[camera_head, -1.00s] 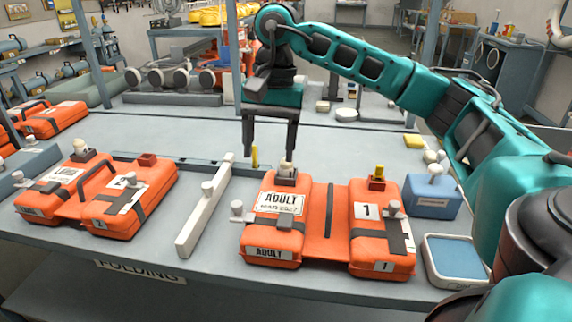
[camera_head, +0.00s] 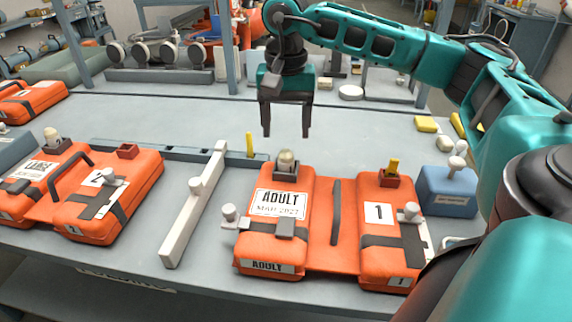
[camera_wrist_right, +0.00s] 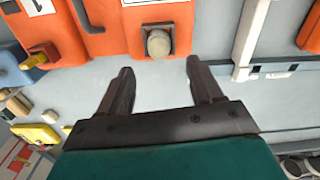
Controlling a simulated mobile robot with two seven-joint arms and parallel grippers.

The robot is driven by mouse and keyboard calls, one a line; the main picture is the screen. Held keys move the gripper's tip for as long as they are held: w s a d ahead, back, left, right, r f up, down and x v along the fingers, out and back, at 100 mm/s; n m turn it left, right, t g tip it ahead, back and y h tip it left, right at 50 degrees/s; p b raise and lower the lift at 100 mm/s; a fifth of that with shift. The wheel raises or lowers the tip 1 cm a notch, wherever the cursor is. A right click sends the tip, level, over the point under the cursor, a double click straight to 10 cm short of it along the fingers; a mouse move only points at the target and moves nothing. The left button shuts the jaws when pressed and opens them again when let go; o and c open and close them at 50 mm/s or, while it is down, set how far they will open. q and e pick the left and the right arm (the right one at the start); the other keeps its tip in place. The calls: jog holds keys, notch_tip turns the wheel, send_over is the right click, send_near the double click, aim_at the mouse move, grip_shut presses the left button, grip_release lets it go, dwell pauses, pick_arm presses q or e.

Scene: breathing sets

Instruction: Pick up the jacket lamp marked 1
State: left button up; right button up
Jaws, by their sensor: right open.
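The jacket marked 1 (camera_head: 320,247) is an orange two-lobed life jacket on the table, with an "ADULT" label on its left lobe and a 1 on its right. Its lamp (camera_head: 286,160), a pale dome, sits upright in a dark holder at the left lobe's top edge. The lamp also shows in the right wrist view (camera_wrist_right: 158,43). My right gripper (camera_head: 287,134) is open and empty above and behind the lamp. In the wrist view its fingers lie apart with the lamp beyond their tips, nearer the left finger. My left gripper is not in view.
A second orange jacket marked 2 (camera_head: 115,207) lies to the left with its own lamp (camera_head: 52,137). A white bar (camera_head: 197,205) lies between the jackets. A blue box (camera_head: 447,193) stands at the right.

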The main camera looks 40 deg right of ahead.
aim_at(286, 150)
jog(key=f, duration=0.6)
jog(key=shift+s+a+f, duration=0.2)
jog(key=shift+c, duration=0.2)
jog(key=c, duration=1.1)
jog(key=shift+r, duration=0.15)
